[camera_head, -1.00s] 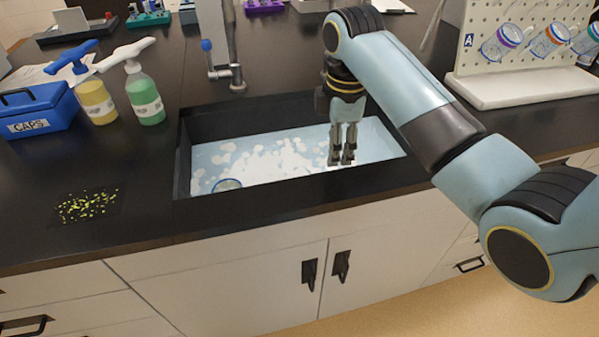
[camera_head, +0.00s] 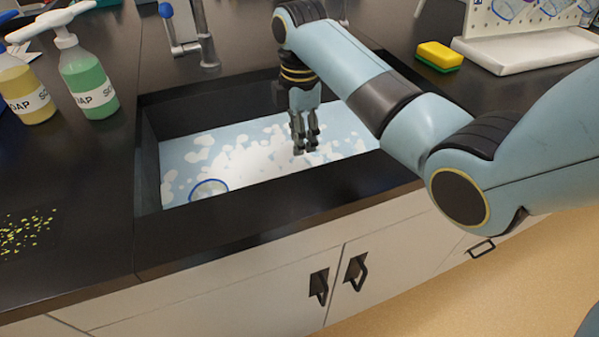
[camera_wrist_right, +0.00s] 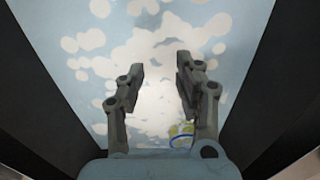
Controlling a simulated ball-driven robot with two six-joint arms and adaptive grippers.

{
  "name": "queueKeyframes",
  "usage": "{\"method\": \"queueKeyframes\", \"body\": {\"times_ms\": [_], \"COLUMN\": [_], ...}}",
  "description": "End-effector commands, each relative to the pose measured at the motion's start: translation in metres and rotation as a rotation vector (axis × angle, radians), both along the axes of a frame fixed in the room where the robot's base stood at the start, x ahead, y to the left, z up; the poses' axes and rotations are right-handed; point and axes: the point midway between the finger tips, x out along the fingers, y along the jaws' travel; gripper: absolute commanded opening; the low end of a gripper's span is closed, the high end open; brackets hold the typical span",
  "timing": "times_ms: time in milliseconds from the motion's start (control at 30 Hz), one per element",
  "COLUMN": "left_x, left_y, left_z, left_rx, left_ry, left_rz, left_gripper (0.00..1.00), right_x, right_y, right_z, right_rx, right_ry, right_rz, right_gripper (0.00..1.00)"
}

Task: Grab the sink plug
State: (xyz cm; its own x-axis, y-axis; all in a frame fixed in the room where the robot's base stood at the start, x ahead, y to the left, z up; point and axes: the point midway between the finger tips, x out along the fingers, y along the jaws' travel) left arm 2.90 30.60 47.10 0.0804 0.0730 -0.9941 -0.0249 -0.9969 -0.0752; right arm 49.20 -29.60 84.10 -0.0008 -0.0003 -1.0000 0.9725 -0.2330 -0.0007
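The sink (camera_head: 149,160) holds pale blue water with white foam (camera_head: 262,155). I cannot make out the sink plug in either view; foam covers much of the water. My right gripper (camera_head: 305,148) points down into the sink, over the foam. In the right wrist view its two fingers (camera_wrist_right: 160,73) are apart with nothing between them, and foam shows beyond. A round blue-rimmed item (camera_head: 208,189) lies in the water at the front left of the sink; its blue rim also shows low in the wrist view (camera_wrist_right: 182,141). My left gripper is not in view.
A faucet (camera_head: 190,45) stands behind the sink. Soap bottles with green (camera_head: 88,82) and yellow (camera_head: 25,90) liquid stand to the left. A yellow sponge (camera_head: 439,57) lies behind right, near a white rack base (camera_head: 525,48). Yellow-green bits (camera_head: 25,232) lie front left.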

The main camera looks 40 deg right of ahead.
Motion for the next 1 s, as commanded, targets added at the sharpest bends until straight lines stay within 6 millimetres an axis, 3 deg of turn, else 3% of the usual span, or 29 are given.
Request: {"method": "queueKeyframes", "body": {"times_ms": [100, 267, 600, 867, 1000], "left_x": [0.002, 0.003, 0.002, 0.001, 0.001], "left_y": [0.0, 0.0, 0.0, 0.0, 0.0], "left_z": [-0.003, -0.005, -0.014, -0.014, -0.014], "left_rx": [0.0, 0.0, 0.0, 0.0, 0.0], "left_ry": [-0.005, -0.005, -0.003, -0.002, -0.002], "left_rz": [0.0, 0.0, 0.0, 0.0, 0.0], "left_gripper": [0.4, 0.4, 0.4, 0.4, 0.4], "right_x": [0.0, 0.0, 0.001, 0.002, 0.002], "right_y": [0.0, -0.001, -0.006, -0.006, -0.006], "right_z": [-0.019, -0.031, -0.077, -0.079, -0.079], "right_rx": [0.001, 0.0, 0.0, 0.0, 0.0], "right_ry": [0.003, 0.001, 0.002, -0.001, 0.0], "right_rz": [0.0, 0.0, -0.001, 0.0, 0.0], "right_gripper": [0.34, 0.34, 0.34, 0.34, 0.17]}}
